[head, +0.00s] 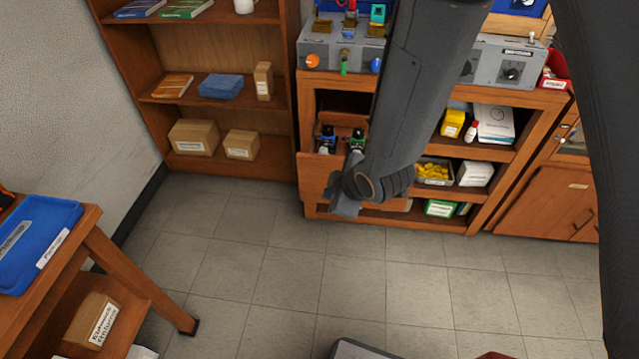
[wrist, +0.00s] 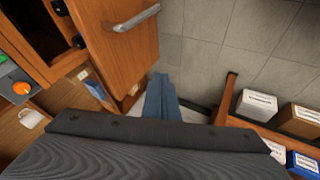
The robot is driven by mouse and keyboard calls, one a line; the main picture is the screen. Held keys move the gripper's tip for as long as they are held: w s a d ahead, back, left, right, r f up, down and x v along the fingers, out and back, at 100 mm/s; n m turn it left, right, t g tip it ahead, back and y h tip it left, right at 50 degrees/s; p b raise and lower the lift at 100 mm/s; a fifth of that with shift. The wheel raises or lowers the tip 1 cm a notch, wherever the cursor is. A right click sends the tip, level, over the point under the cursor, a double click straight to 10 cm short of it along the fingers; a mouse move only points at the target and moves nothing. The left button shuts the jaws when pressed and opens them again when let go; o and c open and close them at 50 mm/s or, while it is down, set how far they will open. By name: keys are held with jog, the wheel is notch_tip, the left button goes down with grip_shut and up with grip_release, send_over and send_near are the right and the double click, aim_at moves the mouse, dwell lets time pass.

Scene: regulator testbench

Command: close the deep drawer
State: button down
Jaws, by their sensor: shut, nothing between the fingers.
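The deep drawer (head: 311,178) stands pulled out at the left of the wooden bench in the head view. Two dark bottles (head: 327,139) stand in it, and one has a green label. In the wrist view the drawer's wooden front (wrist: 120,50) fills the upper left, with a metal bar handle (wrist: 134,19). My gripper (head: 346,207) is low in front of the drawer and hides part of its front. In the wrist view my gripper (wrist: 161,92) is shut and empty beside the front's edge, apart from the handle. I cannot tell whether it touches the front.
An open bookshelf (head: 219,108) with boxes and books stands left of the bench. The bench's right shelves (head: 475,190) hold bins and cartons. A table with a blue tray (head: 40,245) is at the left. The tiled floor (head: 260,255) before the drawer is clear.

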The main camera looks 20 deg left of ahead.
jog(key=p, duration=0.2)
send_near(320, 187)
jog(key=s+a+f, duration=0.3)
jog(key=f, duration=0.2)
jog(key=w, duration=0.2)
jog(key=w+p, duration=0.1)
jog(key=shift+w+a+r, duration=0.3)
jog(key=shift+w+a, duration=0.05)
jog(key=shift+w, duration=0.15)
